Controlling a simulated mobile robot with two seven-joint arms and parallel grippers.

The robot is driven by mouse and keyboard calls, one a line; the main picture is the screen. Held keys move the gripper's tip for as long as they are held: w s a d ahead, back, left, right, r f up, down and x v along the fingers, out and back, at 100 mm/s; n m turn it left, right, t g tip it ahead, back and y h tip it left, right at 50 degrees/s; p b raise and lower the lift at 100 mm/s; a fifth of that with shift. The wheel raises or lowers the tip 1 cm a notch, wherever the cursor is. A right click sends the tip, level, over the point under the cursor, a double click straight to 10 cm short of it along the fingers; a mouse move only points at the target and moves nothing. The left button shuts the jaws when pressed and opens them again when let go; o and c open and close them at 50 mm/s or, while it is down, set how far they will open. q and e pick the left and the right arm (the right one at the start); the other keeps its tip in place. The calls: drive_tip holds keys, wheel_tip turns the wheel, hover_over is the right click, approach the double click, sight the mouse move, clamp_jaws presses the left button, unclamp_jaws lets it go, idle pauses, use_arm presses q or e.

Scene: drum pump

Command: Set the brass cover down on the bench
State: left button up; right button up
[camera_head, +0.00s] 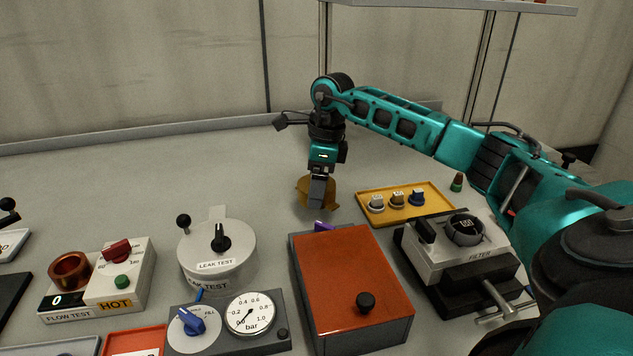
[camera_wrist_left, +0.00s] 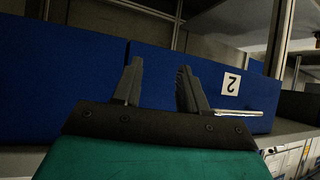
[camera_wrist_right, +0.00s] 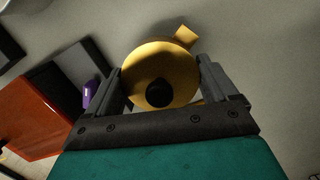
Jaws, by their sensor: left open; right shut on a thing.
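The brass cover (camera_head: 331,193) is a round, yellow-gold piece at the middle of the bench, behind the orange-lidded box. In the right wrist view the cover (camera_wrist_right: 161,74) shows a dark round knob and a small tab at its edge. My right gripper (camera_head: 318,200) points down and is shut on the cover, one finger on each side of it (camera_wrist_right: 172,85). Whether the cover touches the bench (camera_head: 120,185) I cannot tell. My left gripper (camera_wrist_left: 158,85) is open and empty. It shows only in its own wrist view, in front of blue bins.
The orange-lidded box (camera_head: 350,285) stands just in front of the cover, with a purple part (camera_head: 323,227) behind it. A yellow tray (camera_head: 432,200) with several small knobs lies to the right, a filter unit (camera_head: 455,245) before it. The leak test pot (camera_head: 216,250) stands left. The bench behind is clear.

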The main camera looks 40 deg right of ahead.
drive_tip(key=shift+f, duration=0.1)
drive_tip(key=shift+f, duration=0.4)
drive_tip(key=shift+f+b, duration=0.7)
drive_tip(key=shift+f, duration=0.25)
drive_tip(key=shift+f, duration=0.55)
idle(1.5)
drive_tip(key=o, duration=1)
